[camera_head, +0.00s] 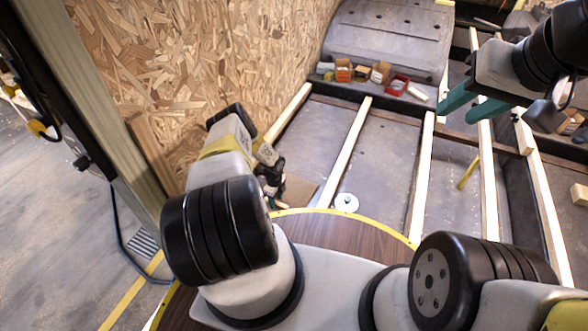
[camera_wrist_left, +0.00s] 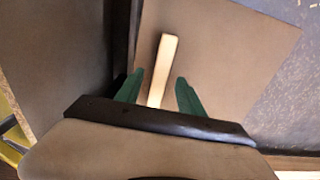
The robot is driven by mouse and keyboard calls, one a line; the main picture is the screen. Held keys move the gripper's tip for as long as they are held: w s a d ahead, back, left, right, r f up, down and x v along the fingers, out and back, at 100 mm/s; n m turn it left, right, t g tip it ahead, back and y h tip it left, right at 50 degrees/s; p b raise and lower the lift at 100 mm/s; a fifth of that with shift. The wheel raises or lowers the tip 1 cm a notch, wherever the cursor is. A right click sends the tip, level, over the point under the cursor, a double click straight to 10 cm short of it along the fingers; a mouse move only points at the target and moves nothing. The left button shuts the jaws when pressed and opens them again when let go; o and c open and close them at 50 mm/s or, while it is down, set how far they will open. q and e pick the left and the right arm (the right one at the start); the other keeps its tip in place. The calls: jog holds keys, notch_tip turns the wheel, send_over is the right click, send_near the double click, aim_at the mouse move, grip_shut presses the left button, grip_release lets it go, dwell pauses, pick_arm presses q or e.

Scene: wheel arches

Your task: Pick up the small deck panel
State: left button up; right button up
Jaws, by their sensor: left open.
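A flat brown panel, which looks like the small deck panel (camera_wrist_left: 230,70), lies below my left gripper in the left wrist view. A pale wooden strip (camera_wrist_left: 163,62) stands out on it, between my left fingers in the picture. My left gripper (camera_wrist_left: 160,90) is open and empty; I cannot tell its height above the strip. In the head view the left gripper (camera_head: 274,198) is small and dark beside the wall, and part of the brown panel (camera_head: 300,192) shows next to it. My right gripper (camera_head: 457,113) is at upper right, its teal fingers apart and empty.
A chipboard wall (camera_head: 200,60) rises close to my left arm. Pale wooden battens (camera_head: 345,150) cross the grey floor. A white disc (camera_head: 346,202) lies near the yellow-edged round brown surface (camera_head: 330,228). Small boxes (camera_head: 343,70) stand by the grey arch (camera_head: 385,35).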

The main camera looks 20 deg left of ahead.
pick_arm(q)
jog(key=shift+f, duration=0.5)
grip_shut()
jog(key=shift+w+r, duration=0.1)
dwell(1.0)
